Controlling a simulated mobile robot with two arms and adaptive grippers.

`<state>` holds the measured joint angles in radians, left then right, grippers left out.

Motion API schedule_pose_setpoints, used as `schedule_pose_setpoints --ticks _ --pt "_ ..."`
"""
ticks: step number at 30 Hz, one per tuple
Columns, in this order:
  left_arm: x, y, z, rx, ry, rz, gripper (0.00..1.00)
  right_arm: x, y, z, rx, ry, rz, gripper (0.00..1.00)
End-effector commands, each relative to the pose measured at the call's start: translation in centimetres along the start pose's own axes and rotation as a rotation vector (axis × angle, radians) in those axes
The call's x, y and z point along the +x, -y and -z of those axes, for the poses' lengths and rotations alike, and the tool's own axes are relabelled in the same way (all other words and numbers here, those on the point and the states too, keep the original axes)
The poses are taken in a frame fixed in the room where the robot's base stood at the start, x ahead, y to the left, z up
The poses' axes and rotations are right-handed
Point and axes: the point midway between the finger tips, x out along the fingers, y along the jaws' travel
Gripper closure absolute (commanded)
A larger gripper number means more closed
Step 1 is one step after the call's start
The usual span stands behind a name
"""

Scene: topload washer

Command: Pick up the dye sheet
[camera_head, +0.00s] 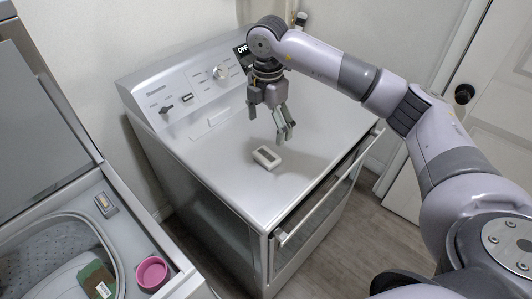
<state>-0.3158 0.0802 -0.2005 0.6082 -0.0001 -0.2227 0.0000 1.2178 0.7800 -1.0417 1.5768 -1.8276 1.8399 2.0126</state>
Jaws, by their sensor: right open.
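A small off-white rectangular piece with a dark inset (267,157) lies flat on top of the silver dryer-like machine. It may be the dye sheet, but I cannot tell for sure. My right gripper (271,124) hangs above and just behind this piece, fingers pointing down. It is open with nothing between its fingers, and it does not appear to touch the piece. My left gripper is not in view.
The silver machine (230,160) has a knob panel at its back and a front handle. An open topload washer (130,220) stands at left, with a pink cup (151,273) on its rim and a green-brown labelled item (97,281) at its tub. A door is at right.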

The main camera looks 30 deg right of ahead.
Motion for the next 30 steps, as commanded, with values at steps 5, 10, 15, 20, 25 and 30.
schedule_pose_setpoints --ticks 5,10,15,20,25,30 --pt "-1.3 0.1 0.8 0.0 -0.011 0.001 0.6 3.3 0.1 0.0 -0.001 -0.002 0.004 0.14" --pt "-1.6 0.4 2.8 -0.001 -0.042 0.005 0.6 4.9 0.0 0.0 -0.002 -0.001 0.001 0.14" --pt "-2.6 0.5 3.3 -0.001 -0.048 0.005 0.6 6.1 0.0 0.1 -0.001 -0.001 0.004 0.14" --pt "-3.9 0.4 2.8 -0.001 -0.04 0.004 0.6 8.7 -0.1 0.1 -0.002 -0.001 0.003 0.14" --pt "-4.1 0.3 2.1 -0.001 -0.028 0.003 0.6 10.2 -0.1 0.1 -0.001 -0.001 0.001 0.14" --pt "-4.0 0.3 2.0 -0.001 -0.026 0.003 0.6 10.3 -0.2 0.1 -0.002 -0.001 0.0 0.14"
